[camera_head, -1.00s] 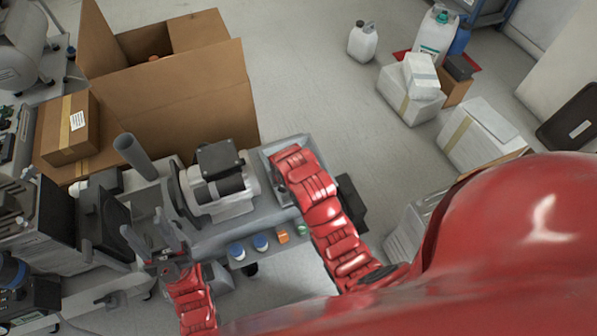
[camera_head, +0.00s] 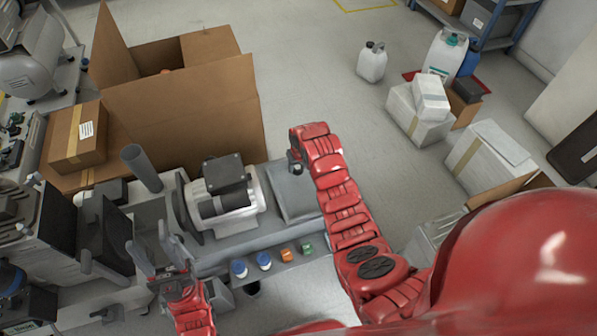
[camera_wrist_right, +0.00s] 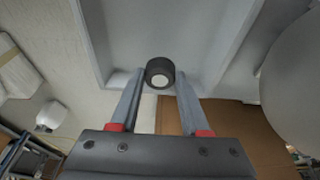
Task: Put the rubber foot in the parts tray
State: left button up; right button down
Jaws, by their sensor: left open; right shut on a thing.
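The rubber foot (camera_wrist_right: 160,73) is a short black cylinder with a pale centre, held between the fingertips of my right gripper (camera_wrist_right: 159,82). In the head view my right gripper (camera_head: 296,158) points down over the far part of the grey parts tray (camera_head: 312,207), with the foot mostly hidden there. In the wrist view the tray's pale floor (camera_wrist_right: 150,25) lies beyond the foot, which looks held above it; the exact gap is unclear. My left gripper (camera_head: 152,250) is open and empty at the lower left, over the bench.
A motor unit (camera_head: 224,198) stands left of the tray. Blue-capped jars (camera_head: 239,268) and small orange (camera_head: 287,255) and green (camera_head: 307,247) parts sit along the front ledge. A large open cardboard box (camera_head: 190,115) stands behind.

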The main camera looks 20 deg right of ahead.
aim_at(299, 169)
jog(key=shift+w+d, duration=0.1)
jog(key=shift+w, duration=0.05)
jog(key=shift+f+b, duration=0.35)
jog(key=shift+f, duration=1.45)
jog(key=shift+c, duration=1.9)
grip_release()
jog(key=shift+f, duration=0.1)
